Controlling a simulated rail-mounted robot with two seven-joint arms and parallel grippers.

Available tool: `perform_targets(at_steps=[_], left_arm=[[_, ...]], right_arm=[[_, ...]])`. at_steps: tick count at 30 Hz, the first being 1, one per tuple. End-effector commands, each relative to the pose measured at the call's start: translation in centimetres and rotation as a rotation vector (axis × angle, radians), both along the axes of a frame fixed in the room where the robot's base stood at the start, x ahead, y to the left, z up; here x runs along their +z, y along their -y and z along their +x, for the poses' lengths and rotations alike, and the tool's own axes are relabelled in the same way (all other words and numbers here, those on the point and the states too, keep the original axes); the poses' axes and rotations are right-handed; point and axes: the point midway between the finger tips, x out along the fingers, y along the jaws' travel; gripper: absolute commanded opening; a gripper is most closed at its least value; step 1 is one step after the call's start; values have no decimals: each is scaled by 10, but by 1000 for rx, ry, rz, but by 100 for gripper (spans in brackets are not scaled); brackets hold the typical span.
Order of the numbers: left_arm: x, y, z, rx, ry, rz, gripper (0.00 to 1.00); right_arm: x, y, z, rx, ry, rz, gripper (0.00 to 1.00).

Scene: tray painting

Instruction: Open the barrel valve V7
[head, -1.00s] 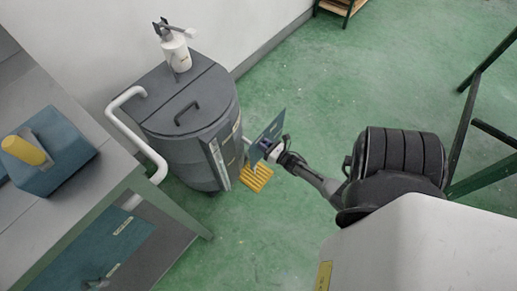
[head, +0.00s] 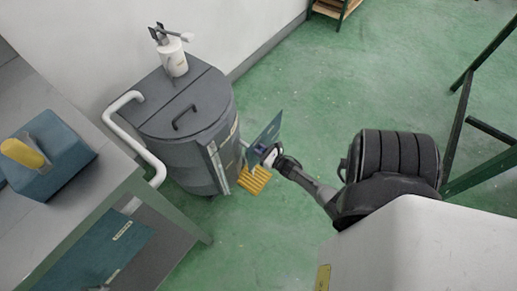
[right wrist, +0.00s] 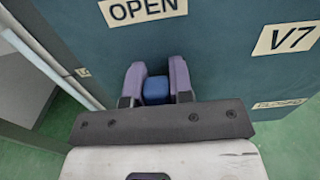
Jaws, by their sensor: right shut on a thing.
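The grey barrel (head: 195,150) stands against the wall in the head view. To its right is an upright blue-green panel (head: 270,130). In the right wrist view this panel (right wrist: 220,45) bears the labels "OPEN" (right wrist: 143,9) and "V7" (right wrist: 287,39). My right gripper (head: 266,155) is at the panel's face. In the right wrist view its purple fingers (right wrist: 156,78) stand on either side of a small blue valve handle (right wrist: 156,92) and are shut on it. Most of the handle is hidden by the fingers and palm. My left gripper is not in view.
A white container (head: 174,60) with a lever top stands on the barrel lid. A white pipe (head: 135,140) runs beside the barrel. A workbench (head: 150,192) with a blue block (head: 62,150) is at left. A yellow grate (head: 254,180) lies below the panel. Green floor is open beyond.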

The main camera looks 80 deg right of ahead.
Motion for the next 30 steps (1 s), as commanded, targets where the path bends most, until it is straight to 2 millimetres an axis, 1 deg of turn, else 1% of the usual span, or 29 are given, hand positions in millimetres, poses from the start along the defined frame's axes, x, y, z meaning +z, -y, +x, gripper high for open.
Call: perform_targets(at_steps=[1, 2, 9, 16, 20, 23, 30], left_arm=[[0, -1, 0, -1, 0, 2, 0], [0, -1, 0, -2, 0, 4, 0], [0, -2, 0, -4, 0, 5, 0], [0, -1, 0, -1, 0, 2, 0], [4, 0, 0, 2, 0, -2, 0], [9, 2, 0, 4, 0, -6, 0], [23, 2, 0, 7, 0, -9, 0]], right_arm=[[-1, 0, 0, 2, -4, -6, 0], [-1, 0, 0, 2, -4, -6, 24], [0, 0, 0, 1, -3, -3, 47], [0, 0, -1, 1, -2, -2, 47], [0, -3, -8, 0, -4, -1, 47], [2, -8, -20, 0, -4, 0, 47], [2, -25, -65, -1, -4, 0, 47]])
